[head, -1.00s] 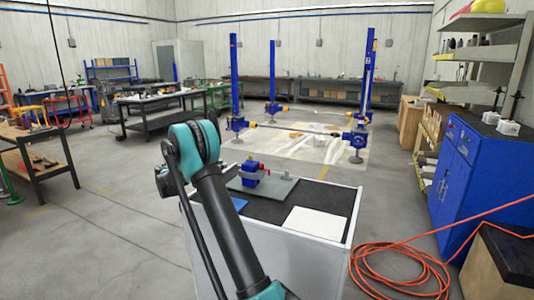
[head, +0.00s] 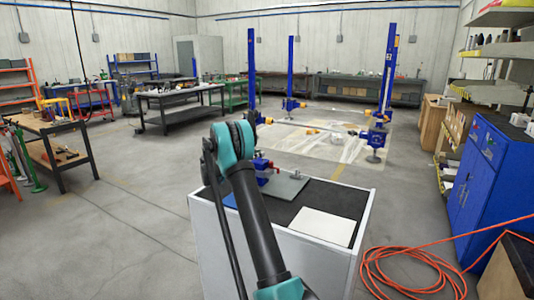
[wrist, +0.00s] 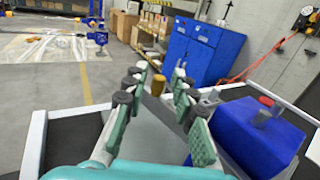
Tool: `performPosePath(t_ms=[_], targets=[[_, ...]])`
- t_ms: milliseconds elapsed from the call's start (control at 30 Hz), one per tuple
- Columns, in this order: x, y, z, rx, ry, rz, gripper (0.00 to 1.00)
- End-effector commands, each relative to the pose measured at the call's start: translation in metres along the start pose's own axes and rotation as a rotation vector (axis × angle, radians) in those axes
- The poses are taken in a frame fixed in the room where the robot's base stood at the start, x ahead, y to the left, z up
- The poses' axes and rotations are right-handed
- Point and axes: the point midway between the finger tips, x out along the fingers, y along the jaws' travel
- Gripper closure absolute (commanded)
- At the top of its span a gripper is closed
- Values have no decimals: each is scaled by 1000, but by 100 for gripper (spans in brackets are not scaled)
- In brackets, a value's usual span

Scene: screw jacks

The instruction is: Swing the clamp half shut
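The clamp sits on the grey plate (head: 290,187) on the cart. In the wrist view a large blue block (wrist: 255,130) with a red-tipped metal piece (wrist: 266,104) stands close on the right, beside my right finger. My gripper (wrist: 160,80) is open, its two green-padded fingers well apart with nothing held. A small brass-coloured cylinder (wrist: 158,84) shows between the fingertips, its distance unclear. I cannot tell how far the clamp is swung.
The cart top (head: 338,198) is black with a raised pale rim, and a white sheet (head: 322,226) lies on it. A blue cabinet (head: 482,175) stands to the right, with an orange hose (head: 400,268) on the floor. Tall blue screw jacks (head: 387,75) stand behind.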

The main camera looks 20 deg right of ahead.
Motion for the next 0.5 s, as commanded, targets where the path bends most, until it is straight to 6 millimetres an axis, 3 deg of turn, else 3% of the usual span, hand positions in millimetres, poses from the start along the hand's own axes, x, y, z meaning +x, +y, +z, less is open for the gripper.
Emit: performPosePath(t_ms=[200, 500], targets=[[37, 0, 0, 0, 0, -2, 74], [56, 0, 0, 0, 0, 0, 74]])
